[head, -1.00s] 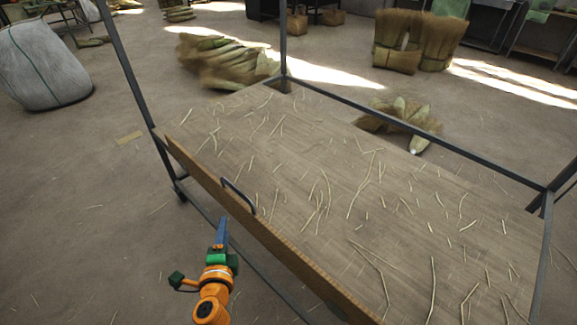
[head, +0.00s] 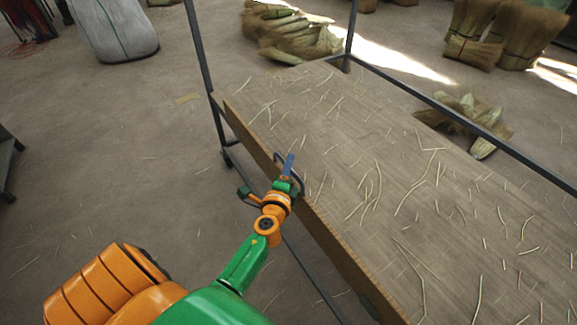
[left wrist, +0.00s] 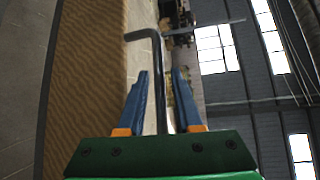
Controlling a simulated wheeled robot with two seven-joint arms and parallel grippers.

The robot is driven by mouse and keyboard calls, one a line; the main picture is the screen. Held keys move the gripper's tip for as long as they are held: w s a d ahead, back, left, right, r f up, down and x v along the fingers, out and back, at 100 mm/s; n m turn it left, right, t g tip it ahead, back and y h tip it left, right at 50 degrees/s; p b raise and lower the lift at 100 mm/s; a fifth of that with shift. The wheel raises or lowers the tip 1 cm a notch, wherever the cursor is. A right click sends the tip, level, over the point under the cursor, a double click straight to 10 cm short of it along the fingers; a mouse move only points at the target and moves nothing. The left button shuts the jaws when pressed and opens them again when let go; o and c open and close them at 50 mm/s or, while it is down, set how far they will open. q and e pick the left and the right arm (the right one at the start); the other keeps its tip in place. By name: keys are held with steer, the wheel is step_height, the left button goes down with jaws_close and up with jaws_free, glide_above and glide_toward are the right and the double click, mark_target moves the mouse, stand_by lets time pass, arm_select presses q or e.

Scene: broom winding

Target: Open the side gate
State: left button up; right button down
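The side gate (head: 337,252) is a long wooden board standing along the near left side of the cart's wooden bed (head: 400,215). A dark bar handle (head: 301,184) is on its top part. My left gripper (head: 288,166) is at this handle. In the left wrist view the handle (left wrist: 157,85) runs between the two blue fingers of my left gripper (left wrist: 160,95). The fingers are apart, with gaps on both sides of the bar. The gate's wood (left wrist: 85,80) fills the left of that view. The gate looks upright. My right gripper is not in view.
Thin straw pieces lie scattered over the bed. Dark metal posts (head: 199,60) and a rail (head: 440,105) frame the cart. Broom bundles (head: 290,35) and a white sack (head: 115,30) stand on the floor behind. The floor left of the cart is mostly clear.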

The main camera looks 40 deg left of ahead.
arm_select(q)
jaws_close()
stand_by(1.2)
